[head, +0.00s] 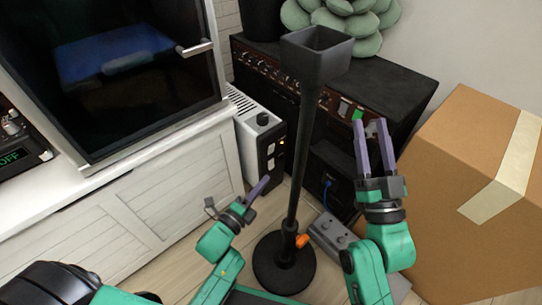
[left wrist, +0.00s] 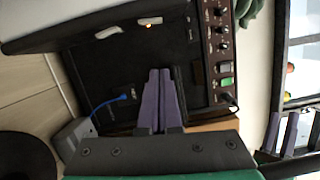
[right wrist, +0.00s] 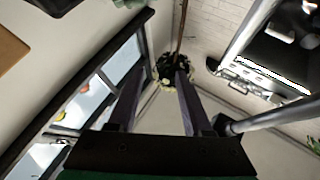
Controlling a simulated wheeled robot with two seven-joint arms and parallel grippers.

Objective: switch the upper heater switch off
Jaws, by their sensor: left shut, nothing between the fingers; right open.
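The heater (head: 244,133) is a white unit with a black control panel, standing on the floor beside the white cabinet. Its panel holds an upper rocker switch (head: 270,149) and a lower rocker switch (head: 270,164) under a black knob. My right gripper (head: 371,121) is open and empty, in front of the black amplifier, well right of the heater.
A black stand (head: 298,160) with a square top rises between my arms. The black amplifier (head: 385,85) with knobs and a green switch stands behind. A cardboard box (head: 450,190) fills the right side. A grey pedal box (head: 330,232) lies on the floor.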

